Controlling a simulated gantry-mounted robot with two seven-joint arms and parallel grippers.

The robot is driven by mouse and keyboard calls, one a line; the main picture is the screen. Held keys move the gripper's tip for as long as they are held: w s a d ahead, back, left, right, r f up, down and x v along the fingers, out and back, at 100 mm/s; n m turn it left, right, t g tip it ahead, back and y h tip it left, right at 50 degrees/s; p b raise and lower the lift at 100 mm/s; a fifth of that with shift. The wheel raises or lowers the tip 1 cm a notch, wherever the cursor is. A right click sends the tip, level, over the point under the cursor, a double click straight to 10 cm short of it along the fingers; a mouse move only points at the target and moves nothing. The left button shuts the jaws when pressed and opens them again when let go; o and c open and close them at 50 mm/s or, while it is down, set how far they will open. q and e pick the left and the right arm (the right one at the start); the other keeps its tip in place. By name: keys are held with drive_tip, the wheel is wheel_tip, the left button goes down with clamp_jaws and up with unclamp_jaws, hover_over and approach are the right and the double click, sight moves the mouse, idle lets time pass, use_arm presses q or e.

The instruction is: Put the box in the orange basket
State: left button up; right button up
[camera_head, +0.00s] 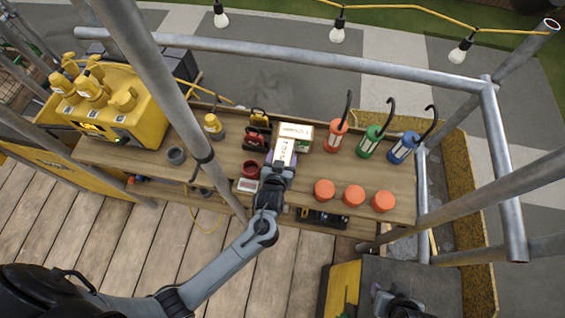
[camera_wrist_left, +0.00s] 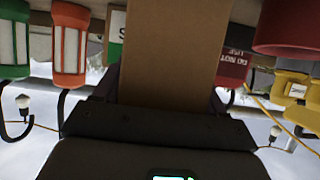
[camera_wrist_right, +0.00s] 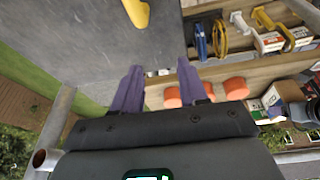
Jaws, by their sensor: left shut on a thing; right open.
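The box (camera_head: 284,148) is small and light-coloured with dark lettering, held upright over the workbench in the head view. My left gripper (camera_head: 279,165) is shut on it. In the left wrist view its plain brown side (camera_wrist_left: 170,50) fills the space between the fingers, largely hiding them. In the head view its upper end overlaps a white and green box behind; I cannot tell whether they touch. My right gripper (camera_wrist_right: 158,88) is open and empty, with purple fingers, above a grey surface. I cannot make out an orange basket in any view.
The wooden workbench (camera_head: 225,165) carries orange (camera_head: 336,137), green (camera_head: 369,140) and blue (camera_head: 403,148) lanterns, orange round containers (camera_head: 354,195), a white and green box (camera_head: 297,129) and a yellow machine (camera_head: 115,110). Metal scaffold poles (camera_head: 165,80) cross in front and behind.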

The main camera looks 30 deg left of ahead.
use_arm(q)
drive_tip(key=shift+f, duration=0.45)
use_arm(e)
drive_tip(key=shift+f, duration=0.7)
drive_tip(key=shift+r, duration=0.1)
drive_tip(key=shift+a, duration=0.1)
use_arm(q)
drive_tip(key=o, duration=1.1)
drive_tip(key=shift+f, duration=0.2)
drive_tip(key=o, duration=0.5)
drive_tip(key=shift+r, duration=0.15)
